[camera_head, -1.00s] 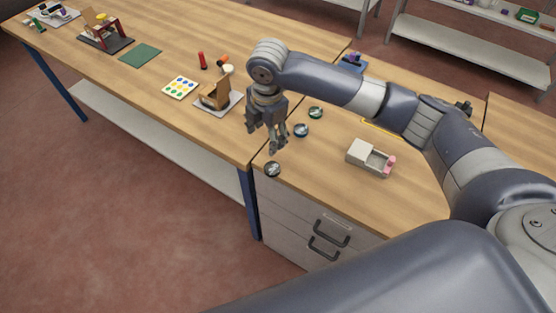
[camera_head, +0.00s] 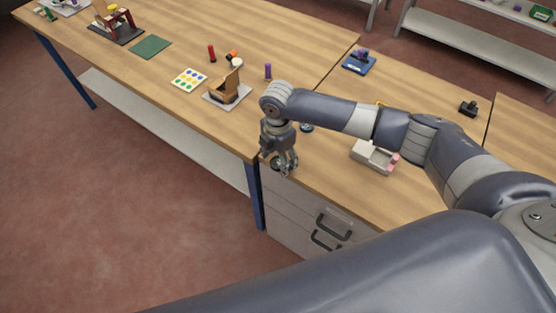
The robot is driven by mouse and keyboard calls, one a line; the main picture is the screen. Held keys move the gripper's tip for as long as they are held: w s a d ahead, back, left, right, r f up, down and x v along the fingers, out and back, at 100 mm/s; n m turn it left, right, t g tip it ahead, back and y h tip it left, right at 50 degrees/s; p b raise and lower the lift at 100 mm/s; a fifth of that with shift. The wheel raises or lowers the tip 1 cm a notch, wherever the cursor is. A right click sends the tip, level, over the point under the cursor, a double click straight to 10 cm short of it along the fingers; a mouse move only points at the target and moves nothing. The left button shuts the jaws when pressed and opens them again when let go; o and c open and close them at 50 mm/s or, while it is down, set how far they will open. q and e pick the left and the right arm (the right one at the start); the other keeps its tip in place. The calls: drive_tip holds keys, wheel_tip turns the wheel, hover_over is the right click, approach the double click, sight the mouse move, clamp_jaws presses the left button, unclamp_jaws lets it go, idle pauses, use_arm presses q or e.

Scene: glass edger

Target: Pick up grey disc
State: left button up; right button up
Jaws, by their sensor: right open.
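The grey disc (camera_head: 276,163) lies near the front left corner of the drawer-unit worktop (camera_head: 335,184). It is mostly hidden behind the fingers of my right gripper (camera_head: 284,168). The gripper points down with its fingers low over and around the disc; it is open. Whether the fingers touch the disc cannot be told. My left gripper is not in view.
A blue-centred disc (camera_head: 307,128) lies behind my right forearm, partly hidden. A pale box with a pink part (camera_head: 374,156) stands to the right. A wooden holder on a plate (camera_head: 227,94) stands on the left table. Drawers with dark handles (camera_head: 332,223) are below.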

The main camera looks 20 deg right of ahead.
drive_tip(key=shift+f, duration=0.25)
drive_tip(key=c, duration=1.1)
drive_tip(key=shift+c, duration=0.2)
drive_tip(key=shift+r, duration=0.2)
